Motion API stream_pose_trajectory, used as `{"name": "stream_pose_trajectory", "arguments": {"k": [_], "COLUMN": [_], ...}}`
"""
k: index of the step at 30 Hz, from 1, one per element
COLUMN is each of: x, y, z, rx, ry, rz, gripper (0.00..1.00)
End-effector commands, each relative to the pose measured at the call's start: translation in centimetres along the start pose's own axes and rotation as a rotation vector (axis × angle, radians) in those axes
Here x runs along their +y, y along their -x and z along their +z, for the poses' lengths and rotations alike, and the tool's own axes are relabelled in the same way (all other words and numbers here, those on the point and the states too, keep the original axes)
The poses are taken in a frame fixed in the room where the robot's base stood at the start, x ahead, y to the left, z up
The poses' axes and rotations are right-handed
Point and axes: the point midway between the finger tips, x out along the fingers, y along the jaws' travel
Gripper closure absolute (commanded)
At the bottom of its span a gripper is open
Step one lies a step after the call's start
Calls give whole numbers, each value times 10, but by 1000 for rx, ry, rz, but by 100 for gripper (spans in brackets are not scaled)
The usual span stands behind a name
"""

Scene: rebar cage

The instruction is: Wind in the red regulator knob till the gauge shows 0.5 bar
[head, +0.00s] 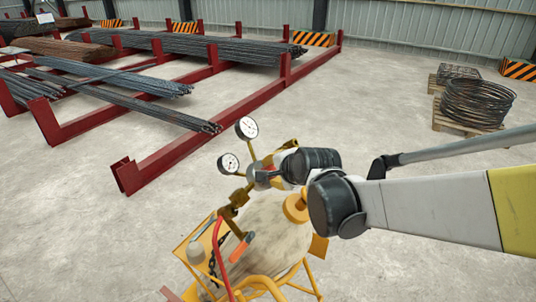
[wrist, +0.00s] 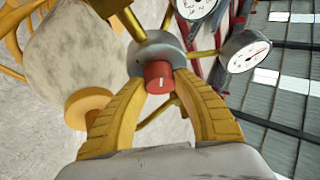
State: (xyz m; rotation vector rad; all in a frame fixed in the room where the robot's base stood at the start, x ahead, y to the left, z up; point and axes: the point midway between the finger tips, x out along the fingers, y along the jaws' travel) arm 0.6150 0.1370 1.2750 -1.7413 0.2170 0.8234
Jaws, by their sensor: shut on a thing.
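The red regulator knob (wrist: 158,77) sits at the front of the round grey regulator body (wrist: 150,52) in the wrist view, with a pale mark on its face. My gripper (wrist: 162,82) has its two yellow fingers shut on the knob from both sides. In the head view my gripper (head: 280,172) reaches the regulator from the right, and my wrist mostly hides the knob. Two white round gauges stand on the regulator: an upper one (head: 247,128) and a lower left one (head: 228,163). In the wrist view one gauge (wrist: 246,51) shows at the right; its reading is too small to tell.
The regulator sits on a pale cylinder (head: 270,232) in a yellow trolley (head: 262,284) with a red hose (head: 216,255) and an orange-handled tool (head: 240,248). Red racks with rebar (head: 200,47) stand behind. Wire coils (head: 478,103) lie on a pallet at right. The floor between is clear.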

Motion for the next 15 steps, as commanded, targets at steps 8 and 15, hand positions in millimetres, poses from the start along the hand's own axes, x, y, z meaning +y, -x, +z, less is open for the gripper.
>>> {"name": "stream_pose_trajectory", "arguments": {"k": [8,15], "x": [0,1], "y": [0,0], "z": [0,0], "rx": [3,3], "ry": [-65,-75], "rz": [36,43], "gripper": [96,96]}}
